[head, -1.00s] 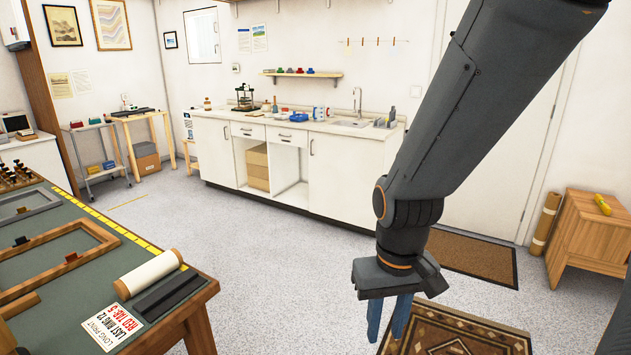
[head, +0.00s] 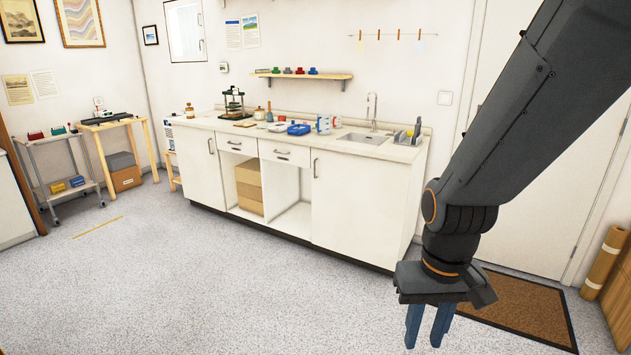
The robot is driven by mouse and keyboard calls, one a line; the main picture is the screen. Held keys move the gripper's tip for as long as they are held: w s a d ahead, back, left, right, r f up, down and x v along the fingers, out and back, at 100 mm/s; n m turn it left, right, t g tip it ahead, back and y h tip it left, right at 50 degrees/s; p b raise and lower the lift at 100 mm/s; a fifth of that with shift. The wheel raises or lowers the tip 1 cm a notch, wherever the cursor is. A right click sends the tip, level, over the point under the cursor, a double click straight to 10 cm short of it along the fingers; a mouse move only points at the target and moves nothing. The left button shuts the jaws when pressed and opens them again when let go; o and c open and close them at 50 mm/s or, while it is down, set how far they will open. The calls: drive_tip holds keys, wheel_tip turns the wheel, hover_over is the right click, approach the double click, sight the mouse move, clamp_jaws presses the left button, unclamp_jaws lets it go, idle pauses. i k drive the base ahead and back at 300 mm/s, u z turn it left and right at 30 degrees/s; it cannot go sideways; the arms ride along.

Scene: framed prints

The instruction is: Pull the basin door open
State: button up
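The basin door (head: 346,205) is the wide white cabinet door under the sink at the right of the counter unit. It is closed, with a dark vertical handle (head: 315,168) near its upper left edge. The basin (head: 364,139) is set in the worktop above it, with a tall tap (head: 372,110). My gripper (head: 428,327) hangs pointing down at the lower right, in front of and apart from the cabinet. Its two blue fingers are a little apart with nothing between them.
Open shelves with stacked cardboard boxes (head: 249,187) are left of the door. A brown doormat (head: 520,308) lies at the right, by a rolled brown mat (head: 602,256). The speckled floor (head: 220,285) before the cabinet is clear.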

sight(359, 202)
drive_tip(key=u, duration=0.15)
drive_tip(key=i, duration=2.1)
drive_tip(key=u, duration=0.4)
drive_tip(key=i, duration=0.7)
drive_tip(key=u, duration=0.15)
